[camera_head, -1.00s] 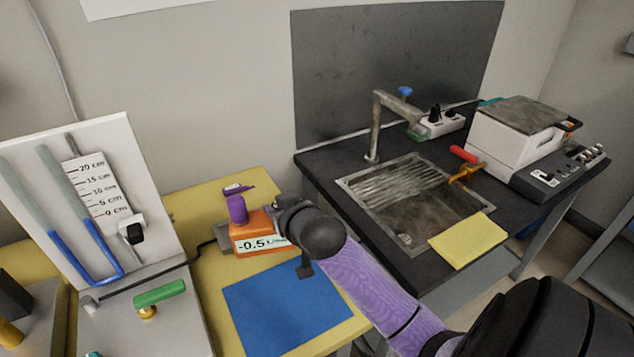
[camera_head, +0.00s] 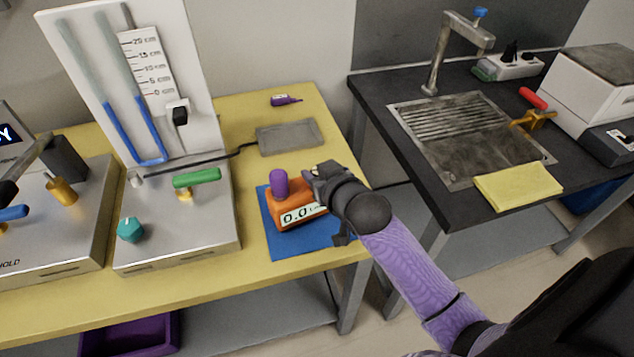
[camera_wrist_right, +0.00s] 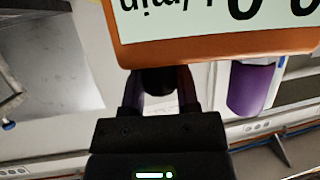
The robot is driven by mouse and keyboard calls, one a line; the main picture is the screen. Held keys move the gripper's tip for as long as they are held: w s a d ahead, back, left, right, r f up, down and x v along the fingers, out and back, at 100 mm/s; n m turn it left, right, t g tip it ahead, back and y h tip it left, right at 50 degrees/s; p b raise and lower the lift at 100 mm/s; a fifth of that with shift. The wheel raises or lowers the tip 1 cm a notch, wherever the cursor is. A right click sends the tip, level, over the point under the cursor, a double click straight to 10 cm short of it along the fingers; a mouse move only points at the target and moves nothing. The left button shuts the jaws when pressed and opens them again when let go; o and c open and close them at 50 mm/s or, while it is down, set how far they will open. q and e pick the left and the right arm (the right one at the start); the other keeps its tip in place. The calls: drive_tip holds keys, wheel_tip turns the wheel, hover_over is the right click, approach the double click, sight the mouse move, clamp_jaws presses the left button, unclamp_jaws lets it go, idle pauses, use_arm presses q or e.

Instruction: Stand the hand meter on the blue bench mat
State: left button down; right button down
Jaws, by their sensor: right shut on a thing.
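The hand meter (camera_head: 287,214) is an orange box with a purple part on top. Its display reads 0.0 in the head view. It is upright over the blue bench mat (camera_head: 285,249), and I cannot tell whether its base touches the mat. My right gripper (camera_head: 322,184) is shut on the meter from the right side. In the right wrist view the meter's orange edge and display (camera_wrist_right: 215,44) fill the top, just beyond the fingers (camera_wrist_right: 160,85). The meter and gripper hide part of the mat. My left gripper is not in view.
A manometer board (camera_head: 188,70) and a steel base with a green lever (camera_head: 196,178) stand left of the mat. A grey pad (camera_head: 289,137) and a small purple item (camera_head: 286,100) lie behind it. The dark sink bench (camera_head: 455,205) is to the right.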

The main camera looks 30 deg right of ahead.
drive_tip(key=shift+f, duration=0.5)
drive_tip(key=shift+r, duration=0.15)
drive_tip(key=shift+c, duration=1.7)
unclamp_jaws()
drive_tip(key=shift+s+r+p, duration=0.15)
drive_tip(key=shift+s+p, duration=0.15)
drive_tip(key=shift+p, duration=0.05)
use_arm(q)
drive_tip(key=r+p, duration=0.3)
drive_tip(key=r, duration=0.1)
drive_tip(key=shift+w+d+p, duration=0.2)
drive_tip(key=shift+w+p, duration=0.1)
drive_tip(key=shift+p, duration=0.1)
use_arm(e)
drive_tip(key=v, duration=1.1)
drive_tip(key=shift+s, duration=0.15)
